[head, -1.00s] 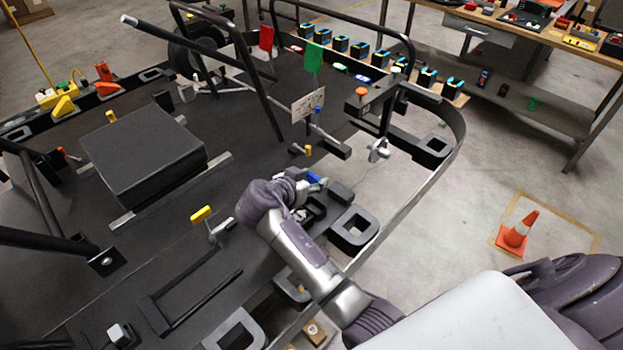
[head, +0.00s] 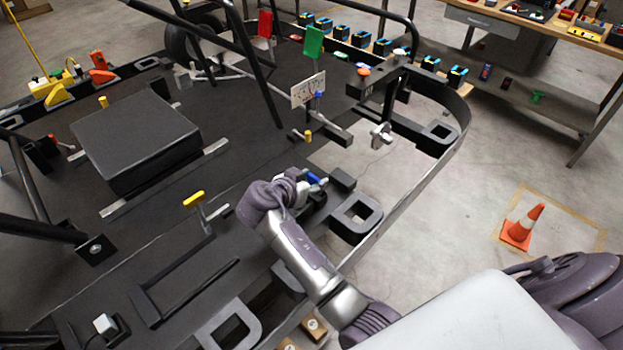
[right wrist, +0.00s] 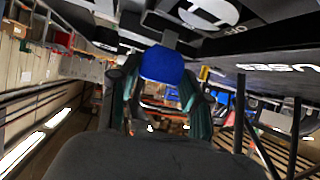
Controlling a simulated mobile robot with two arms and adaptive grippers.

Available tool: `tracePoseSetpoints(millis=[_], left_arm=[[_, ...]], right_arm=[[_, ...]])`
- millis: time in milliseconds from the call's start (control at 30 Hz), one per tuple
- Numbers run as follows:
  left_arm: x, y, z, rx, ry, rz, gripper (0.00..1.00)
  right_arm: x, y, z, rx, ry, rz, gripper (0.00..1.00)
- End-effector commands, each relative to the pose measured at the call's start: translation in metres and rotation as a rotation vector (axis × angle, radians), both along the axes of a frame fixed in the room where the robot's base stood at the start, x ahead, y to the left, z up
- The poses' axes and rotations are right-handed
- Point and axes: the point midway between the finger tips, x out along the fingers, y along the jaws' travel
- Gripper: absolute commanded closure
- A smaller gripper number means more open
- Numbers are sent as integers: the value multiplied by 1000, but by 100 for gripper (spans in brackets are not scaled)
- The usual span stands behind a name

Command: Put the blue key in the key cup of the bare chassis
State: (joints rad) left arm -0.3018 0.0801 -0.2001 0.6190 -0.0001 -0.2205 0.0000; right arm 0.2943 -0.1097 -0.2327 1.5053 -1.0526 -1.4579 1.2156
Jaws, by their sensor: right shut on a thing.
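The bare chassis (head: 245,155) is a wide black kart frame filling the left and middle of the head view. My right gripper (head: 314,183) is low over its near right part, beside a small black block (head: 342,179). It is shut on the blue key (head: 315,177), whose blue head shows at the fingers. In the right wrist view the rounded blue key head (right wrist: 162,65) sits between the two teal fingers. The wrist and fingers hide what is directly under the key, and I cannot make out the key cup. My left gripper is not in view.
A black square ring (head: 357,219) lies just right of my gripper. A yellow-topped lever (head: 194,200) stands to its left. A white sign (head: 307,90) and a green flag (head: 313,42) stand beyond. An orange cone (head: 522,228) is on the clear floor at right.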

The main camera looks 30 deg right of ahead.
Motion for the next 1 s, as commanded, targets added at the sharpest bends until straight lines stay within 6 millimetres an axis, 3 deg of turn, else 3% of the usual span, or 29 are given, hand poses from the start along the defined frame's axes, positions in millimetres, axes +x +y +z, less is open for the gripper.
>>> tracePoseSetpoints(millis=[467,500,633,1000], left_arm=[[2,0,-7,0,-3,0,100],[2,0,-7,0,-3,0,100],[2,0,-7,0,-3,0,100],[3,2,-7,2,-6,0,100]], right_arm=[[0,0,-8,0,0,0,76],[0,0,-8,0,0,0,47],[0,0,-8,0,0,0,26],[0,0,-8,0,0,0,23]])
